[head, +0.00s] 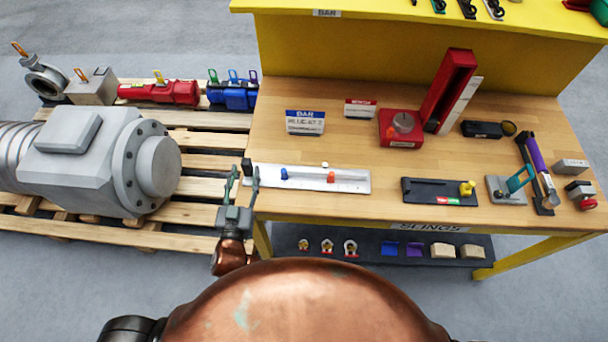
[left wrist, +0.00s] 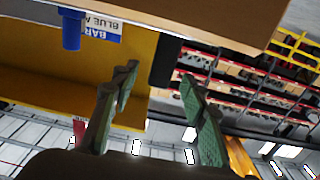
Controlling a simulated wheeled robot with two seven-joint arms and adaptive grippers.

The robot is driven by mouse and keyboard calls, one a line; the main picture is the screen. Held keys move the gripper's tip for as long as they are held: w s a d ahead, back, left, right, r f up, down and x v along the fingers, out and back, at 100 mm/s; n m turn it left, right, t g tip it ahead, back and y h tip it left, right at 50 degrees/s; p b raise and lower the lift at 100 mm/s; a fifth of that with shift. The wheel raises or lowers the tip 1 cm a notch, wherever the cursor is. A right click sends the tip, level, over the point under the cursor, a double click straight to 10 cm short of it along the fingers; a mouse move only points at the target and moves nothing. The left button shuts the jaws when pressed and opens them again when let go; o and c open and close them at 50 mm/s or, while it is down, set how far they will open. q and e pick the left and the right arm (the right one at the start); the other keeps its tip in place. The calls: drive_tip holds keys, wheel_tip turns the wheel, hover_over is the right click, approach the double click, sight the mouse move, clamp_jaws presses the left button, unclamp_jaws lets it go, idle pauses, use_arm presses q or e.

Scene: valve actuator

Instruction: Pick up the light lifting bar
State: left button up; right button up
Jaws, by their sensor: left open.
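A pale flat bar or plate (head: 345,184) lies along the workbench's front left edge, with a blue peg (head: 284,174) and an orange-red peg (head: 331,177) on it. I cannot tell whether this is the light lifting bar or its holder. A black end piece (head: 247,166) sits at its left end. My left gripper (head: 244,178) is open at that left end. In the left wrist view the black piece (left wrist: 165,62) shows between and beyond the green fingers (left wrist: 158,85), with the blue peg (left wrist: 72,30) to the left. No contact is clear. My right gripper is out of view.
A blue-and-white BAR sign (head: 305,122) stands behind the bar. A grey actuator (head: 85,160) rests on a pallet at left.

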sight(246, 169)
use_arm(q)
drive_tip(key=shift+w+f, duration=0.2)
drive_tip(key=shift+w, duration=1.75)
drive_tip(key=shift+c, duration=0.3)
clamp_jaws()
drive_tip(key=shift+r, duration=0.15)
